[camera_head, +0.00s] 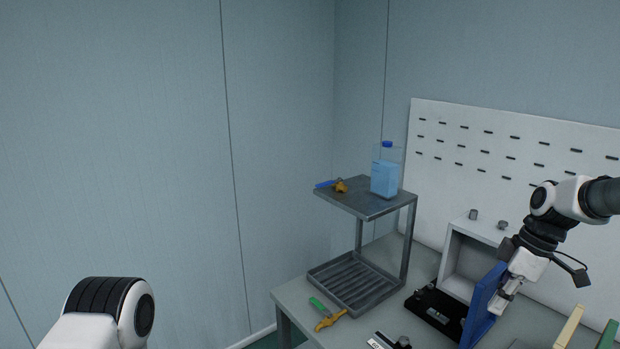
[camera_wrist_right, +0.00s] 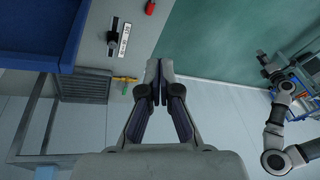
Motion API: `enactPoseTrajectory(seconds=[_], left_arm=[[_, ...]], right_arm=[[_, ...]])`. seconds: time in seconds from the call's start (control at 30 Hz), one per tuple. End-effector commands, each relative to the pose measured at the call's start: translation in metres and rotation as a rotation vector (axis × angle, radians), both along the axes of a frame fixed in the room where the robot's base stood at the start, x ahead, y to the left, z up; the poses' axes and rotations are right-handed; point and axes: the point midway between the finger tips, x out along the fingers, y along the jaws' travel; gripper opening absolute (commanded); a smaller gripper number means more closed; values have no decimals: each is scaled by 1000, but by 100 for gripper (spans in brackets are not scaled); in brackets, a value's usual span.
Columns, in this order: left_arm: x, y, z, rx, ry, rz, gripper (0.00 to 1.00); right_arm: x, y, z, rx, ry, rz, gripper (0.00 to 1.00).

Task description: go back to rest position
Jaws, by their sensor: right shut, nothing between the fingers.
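My right gripper (camera_head: 501,306) hangs from the arm at the right of the head view. In the wrist view its fingers (camera_wrist_right: 158,72) are together with nothing between them. In the head view it overlaps the blue panel (camera_head: 482,306), which stands swung out from the white box (camera_head: 470,262). In the wrist view the blue panel (camera_wrist_right: 35,35) is at upper left, apart from the fingertips. Part of my left arm (camera_head: 110,310) shows at lower left in the head view, without its gripper. Another arm of mine shows at the right of the wrist view; its jaws are too small to read.
A two-level metal rack (camera_head: 365,200) holds a blue-capped bottle (camera_head: 385,178) and small tools on top. A green-and-yellow tool (camera_head: 325,314) lies on the grey table (camera_head: 292,292). A black tray (camera_head: 436,312) sits near the box. A slotted white board (camera_head: 470,150) stands behind.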

Motion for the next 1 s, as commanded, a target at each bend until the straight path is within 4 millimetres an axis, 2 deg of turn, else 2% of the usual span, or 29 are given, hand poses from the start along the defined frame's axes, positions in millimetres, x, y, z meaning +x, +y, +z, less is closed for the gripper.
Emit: enactPoseTrajectory(seconds=[0.03,0.17,0.27,0.37,0.4,0.47,0.5,0.57,0.6,0.67,0.7,0.73,0.8,0.83,0.93,1.0], left_arm=[[0,0,-2,0,0,0,40],[0,0,-6,0,1,1,40],[-1,0,-9,0,2,1,40],[-1,0,-14,0,2,1,40],[-1,0,-16,0,2,1,40],[-1,0,-19,0,1,1,40],[-1,0,-21,0,1,1,40],[-1,0,-24,0,1,1,40],[-1,0,-26,0,1,1,40],[-1,0,-29,0,1,1,40],[-1,0,-31,0,1,1,40],[-1,0,-32,0,1,1,40],[-1,0,-33,0,1,1,40],[-1,0,-33,0,2,1,40],[-1,0,-32,0,2,1,40],[-1,0,-32,0,1,1,40]], right_arm=[[-5,4,-18,-5,38,9,0],[-25,17,-66,-17,149,38,0],[-48,30,-112,-30,244,63,0],[-83,45,-171,-52,349,76,0],[-102,52,-199,-66,395,73,0],[-135,63,-241,-94,461,54,0],[-159,70,-268,-116,497,32,0],[-199,80,-305,-156,546,-15,0],[-228,86,-328,-187,570,-53,0],[-274,94,-357,-239,597,-131,0],[-307,99,-373,-278,604,-199,0],[-331,102,-383,-309,597,-262,0],[-366,106,-392,-357,538,-431,0],[-372,107,-392,-367,498,-509,0],[-361,107,-385,-344,338,-773,0],[-342,106,-386,-302,238,-922,0]])
